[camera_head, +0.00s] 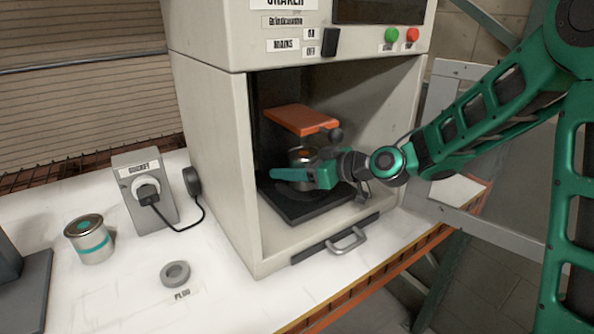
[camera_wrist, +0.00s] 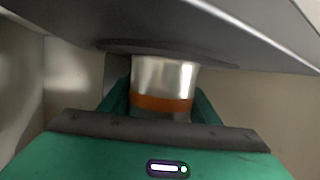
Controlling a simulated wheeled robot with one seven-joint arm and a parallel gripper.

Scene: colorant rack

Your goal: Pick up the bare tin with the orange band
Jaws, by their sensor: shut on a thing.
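The bare tin with the orange band (camera_wrist: 163,80) is between my gripper's two green fingers in the wrist view, its metal side and orange band showing. In the head view the tin (camera_head: 299,157) is inside the shaker cabinet, above the dark base plate (camera_head: 325,210) and below the orange clamp plate (camera_head: 301,118). My gripper (camera_head: 300,176) reaches in from the right and is shut on the tin. The gripper and fingers hide the tin's lower part, so I cannot tell whether it touches the plate.
The shaker cabinet (camera_head: 215,165) has side walls close around my gripper; its front is open, with a handle (camera_head: 346,240) at the bottom. On the white bench stand a teal-banded tin (camera_head: 90,240), a socket box (camera_head: 145,190) with a cable, and a grey ring (camera_head: 175,274).

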